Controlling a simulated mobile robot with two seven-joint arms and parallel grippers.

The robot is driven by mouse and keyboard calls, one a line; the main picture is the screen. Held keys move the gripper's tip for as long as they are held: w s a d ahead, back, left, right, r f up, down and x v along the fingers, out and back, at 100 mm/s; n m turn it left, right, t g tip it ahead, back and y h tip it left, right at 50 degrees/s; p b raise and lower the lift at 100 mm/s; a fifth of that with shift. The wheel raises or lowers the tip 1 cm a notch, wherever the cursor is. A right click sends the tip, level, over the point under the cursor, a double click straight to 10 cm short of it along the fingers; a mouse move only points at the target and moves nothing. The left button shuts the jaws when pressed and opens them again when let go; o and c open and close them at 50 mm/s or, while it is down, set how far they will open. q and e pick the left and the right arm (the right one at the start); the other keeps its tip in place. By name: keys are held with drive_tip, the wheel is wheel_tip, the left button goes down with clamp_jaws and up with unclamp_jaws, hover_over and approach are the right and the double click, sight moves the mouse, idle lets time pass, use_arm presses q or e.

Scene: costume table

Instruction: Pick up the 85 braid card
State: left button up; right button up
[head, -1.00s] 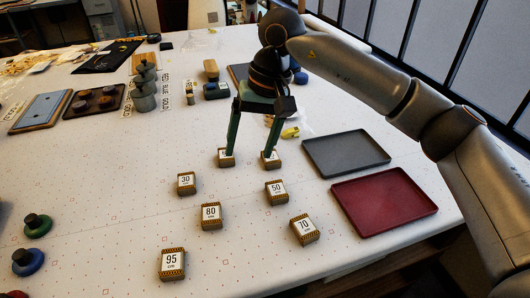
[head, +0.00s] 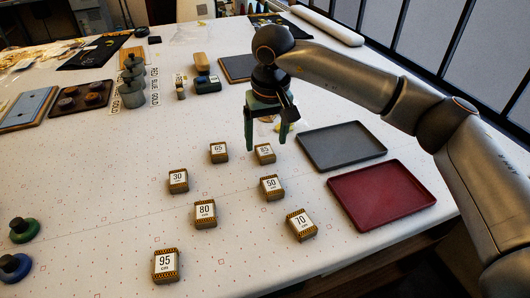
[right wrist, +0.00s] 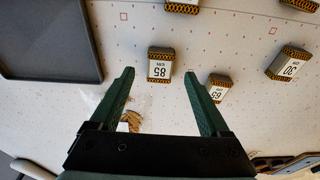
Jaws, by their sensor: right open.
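The 85 braid card (head: 265,153) is a small block with a white label and a dark-and-gold patterned edge. It lies on the white table, left of the grey tray. In the right wrist view the 85 card (right wrist: 160,65) lies beyond my fingertips, between their lines and apart from both. My right gripper (head: 267,145) is open and empty, fingers pointing down, just above and behind the card; its fingertips also show in the right wrist view (right wrist: 160,74). My left gripper is not in view.
The 65 card (head: 219,152) lies close on the left, and the 50 card (head: 272,187) lies in front. Cards 30, 80, 70 and 95 are spread nearer. A grey tray (head: 343,147) and a red tray (head: 382,196) lie on the right. Pots (head: 134,80) stand back left.

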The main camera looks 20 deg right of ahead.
sight(265, 151)
drive_tip(key=f, duration=0.3)
drive_tip(key=shift+w+f, duration=0.2)
drive_tip(key=shift+w, duration=0.2)
clamp_jaws()
